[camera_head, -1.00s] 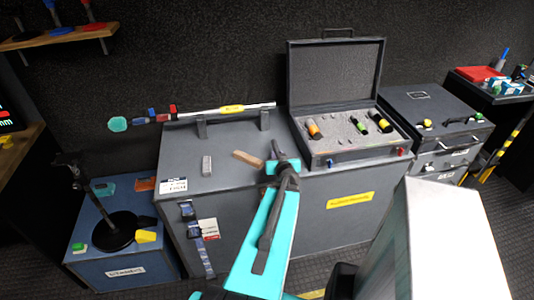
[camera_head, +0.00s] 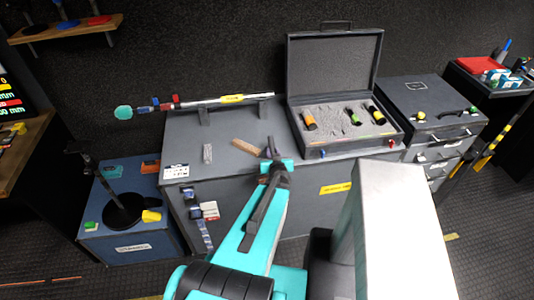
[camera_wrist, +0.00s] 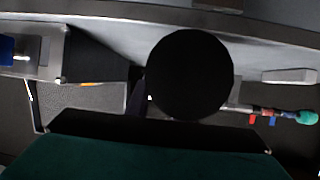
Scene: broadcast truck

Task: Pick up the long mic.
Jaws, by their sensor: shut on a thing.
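My gripper (camera_head: 272,158) is above the front edge of the grey bench. It is shut on a dark, slim thing, which I take to be the long mic (camera_wrist: 190,75). In the wrist view this shows as a black round end that fills the middle; its length is hidden. In the head view my arm and gripper cover most of it. The open case (camera_head: 345,150) behind and to the right holds mics with orange (camera_head: 309,120), green (camera_head: 354,116) and yellow (camera_head: 375,112) bands, lying in grey foam.
A long pole (camera_head: 208,102) with a teal end lies on cradles at the back of the bench (camera_head: 190,140). A brown block (camera_head: 245,146) and a grey block (camera_head: 208,153) lie on the bench near my gripper. Blue box (camera_head: 140,240) at left; grey drawers (camera_head: 425,105) at right.

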